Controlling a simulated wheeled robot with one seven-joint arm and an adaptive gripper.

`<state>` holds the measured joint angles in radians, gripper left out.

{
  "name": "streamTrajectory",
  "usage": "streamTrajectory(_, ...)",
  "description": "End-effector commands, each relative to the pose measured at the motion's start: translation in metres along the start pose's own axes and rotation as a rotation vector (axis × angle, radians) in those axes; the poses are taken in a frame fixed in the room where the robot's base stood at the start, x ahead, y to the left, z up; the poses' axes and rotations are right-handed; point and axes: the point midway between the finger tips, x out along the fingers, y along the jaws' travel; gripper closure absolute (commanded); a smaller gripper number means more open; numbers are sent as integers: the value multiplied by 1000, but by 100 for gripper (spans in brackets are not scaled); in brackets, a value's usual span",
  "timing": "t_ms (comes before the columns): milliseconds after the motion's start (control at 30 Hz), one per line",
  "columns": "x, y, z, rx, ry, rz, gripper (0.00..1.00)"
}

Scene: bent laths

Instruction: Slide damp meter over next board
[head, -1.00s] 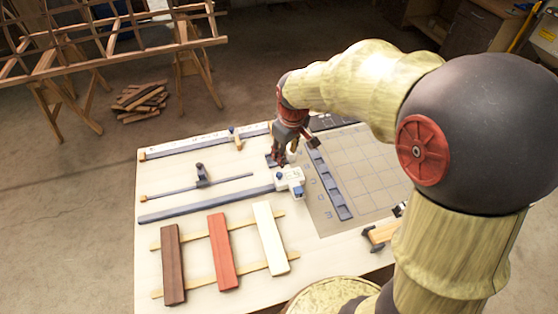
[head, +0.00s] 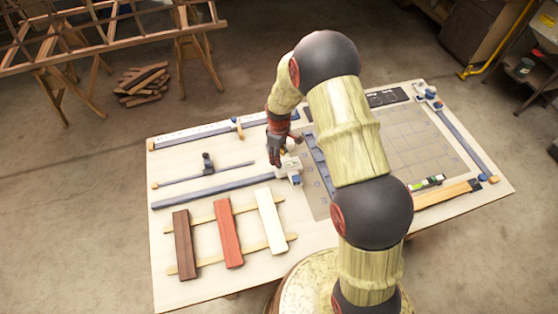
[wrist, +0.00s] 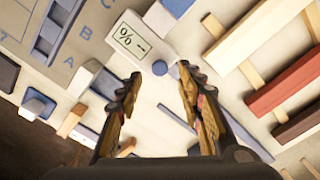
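The damp meter (head: 289,171) is a small white box at the right end of a long blue-grey rail (head: 215,190). In the wrist view the meter (wrist: 133,38) shows a "% –" display and a round blue knob (wrist: 160,67). My gripper (head: 277,161) hangs at the meter's left rear side in the head view. In the wrist view my gripper (wrist: 160,76) is open, its fingertips either side of the knob in the picture; I cannot tell whether they touch it. Cream (head: 270,220), red (head: 228,233) and dark brown (head: 184,245) boards lie across two thin laths.
Two more rails with sliders lie behind, one white scale (head: 190,135) and one shorter bar (head: 225,170). A gridded mat (head: 400,140) covers the table's right half. A level (head: 426,183) and a wooden bar (head: 445,194) lie near the right front edge.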

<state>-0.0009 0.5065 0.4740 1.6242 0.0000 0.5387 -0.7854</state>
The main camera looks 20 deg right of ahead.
Motion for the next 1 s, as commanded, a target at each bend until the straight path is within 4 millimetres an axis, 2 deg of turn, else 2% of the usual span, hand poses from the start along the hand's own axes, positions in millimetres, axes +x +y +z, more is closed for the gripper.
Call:
streamTrajectory(100,18,0,0,0,-1,-1,63)
streamTrajectory(300,37,0,0,1,0,0,63)
streamTrajectory(633,41,0,0,1,1,2,63)
streamTrajectory(1000,41,0,0,1,1,1,83)
